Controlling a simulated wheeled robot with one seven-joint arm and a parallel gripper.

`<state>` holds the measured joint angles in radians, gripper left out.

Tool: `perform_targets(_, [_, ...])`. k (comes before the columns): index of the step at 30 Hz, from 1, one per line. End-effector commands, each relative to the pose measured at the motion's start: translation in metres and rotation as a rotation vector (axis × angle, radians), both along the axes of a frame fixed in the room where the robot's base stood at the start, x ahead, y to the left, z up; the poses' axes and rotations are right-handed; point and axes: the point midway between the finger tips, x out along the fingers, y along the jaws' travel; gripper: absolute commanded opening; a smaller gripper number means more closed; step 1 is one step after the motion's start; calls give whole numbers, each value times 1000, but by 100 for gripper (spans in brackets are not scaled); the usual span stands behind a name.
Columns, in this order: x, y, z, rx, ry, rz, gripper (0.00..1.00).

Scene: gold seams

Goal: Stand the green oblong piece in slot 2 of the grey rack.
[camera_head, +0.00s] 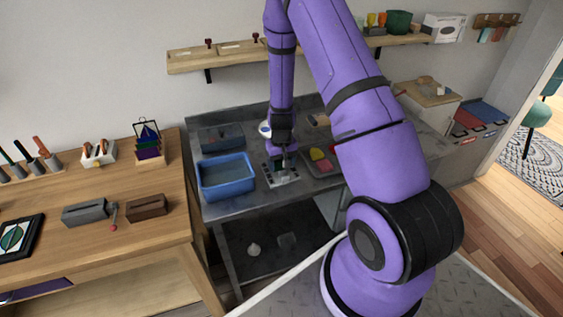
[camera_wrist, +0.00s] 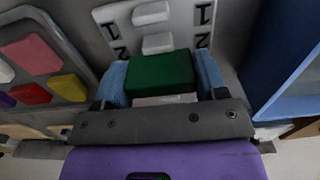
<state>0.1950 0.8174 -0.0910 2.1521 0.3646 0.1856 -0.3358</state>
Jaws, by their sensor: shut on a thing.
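My gripper (camera_wrist: 161,82) is shut on the green oblong piece (camera_wrist: 160,72), which sits between its two blue fingertips in the wrist view. The light grey rack (camera_wrist: 112,12) lies just beyond the piece, with the numbers 1 and 2 on both sides and pale blocks between them. The piece is close to the number 2 row and hides part of the rack. I cannot tell whether it touches the rack. In the head view my gripper (camera_head: 281,158) is over the rack (camera_head: 290,179) on the metal bench; the green piece is hard to make out there.
A grey tray (camera_wrist: 75,47) with several coloured pieces is at the left in the wrist view. A blue bin (camera_wrist: 268,65) is close on the right; it also shows in the head view (camera_head: 226,190). A wooden table (camera_head: 150,235) stands left of the bench.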

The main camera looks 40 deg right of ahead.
Motion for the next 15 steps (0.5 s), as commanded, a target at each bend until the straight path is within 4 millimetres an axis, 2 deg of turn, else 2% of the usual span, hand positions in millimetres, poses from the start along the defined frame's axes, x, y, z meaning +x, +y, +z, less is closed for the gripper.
perform_targets(15, [0, 0, -6, 0, 0, 0, 40])
